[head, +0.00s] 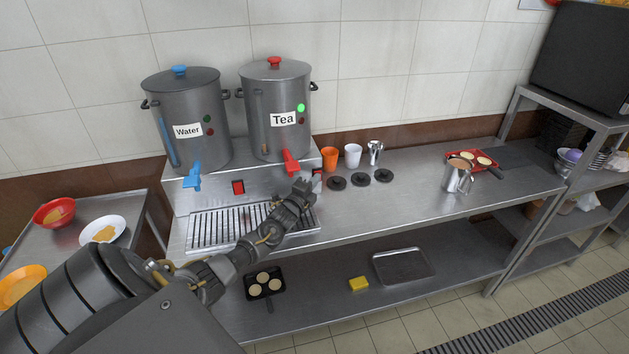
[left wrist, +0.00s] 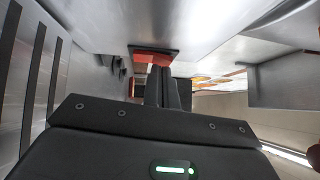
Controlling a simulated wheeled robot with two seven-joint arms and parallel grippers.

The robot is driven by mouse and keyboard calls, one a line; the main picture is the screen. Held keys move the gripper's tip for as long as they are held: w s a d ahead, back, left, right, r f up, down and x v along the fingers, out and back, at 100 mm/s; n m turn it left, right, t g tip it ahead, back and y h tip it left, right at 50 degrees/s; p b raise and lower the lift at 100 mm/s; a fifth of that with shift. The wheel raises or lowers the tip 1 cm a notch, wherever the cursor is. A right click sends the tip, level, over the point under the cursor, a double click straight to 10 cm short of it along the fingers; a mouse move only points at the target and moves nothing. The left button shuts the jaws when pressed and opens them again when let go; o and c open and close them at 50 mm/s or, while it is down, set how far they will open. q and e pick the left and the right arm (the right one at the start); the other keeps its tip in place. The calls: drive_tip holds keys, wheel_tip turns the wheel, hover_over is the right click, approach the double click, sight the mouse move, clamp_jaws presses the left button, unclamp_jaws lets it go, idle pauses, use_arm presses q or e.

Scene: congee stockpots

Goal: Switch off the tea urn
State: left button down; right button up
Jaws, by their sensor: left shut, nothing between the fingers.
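The tea urn (head: 275,110) is a grey pot with a red knob, a "Tea" label and a red tap (head: 291,162). Its upper indicator light (head: 301,108) glows bright green and the one below is dark red. A red switch (head: 317,174) on the stand's front, below and right of the tap, is partly hidden by my gripper; it shows in the left wrist view (left wrist: 152,57). My left gripper (head: 307,184) is shut and empty, its fingertips close to this switch. In the left wrist view the fingers (left wrist: 161,82) point at it; I cannot tell whether they touch. My right gripper is out of view.
The water urn (head: 187,120) stands to the left, with a blue tap (head: 193,176) and its own red switch (head: 238,187). A drip grille (head: 215,229) lies below. Cups (head: 353,155) and black discs (head: 361,179) are to the right. The counter's front right is clear.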

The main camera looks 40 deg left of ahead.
use_arm(q)
drive_tip(key=shift+a+r, duration=0.1)
idle(0.4)
drive_tip(key=s+d, duration=0.1)
drive_tip(key=s, duration=0.2)
drive_tip(key=s+d, duration=0.2)
drive_tip(key=s, duration=0.2)
drive_tip(key=s+d+r, duration=0.1)
drive_tip(key=s, duration=0.3)
drive_tip(key=shift+d, duration=0.4)
drive_tip(key=shift+s+d+r, duration=0.1)
drive_tip(key=shift+s+r, duration=0.05)
drive_tip(key=shift+s, duration=0.35)
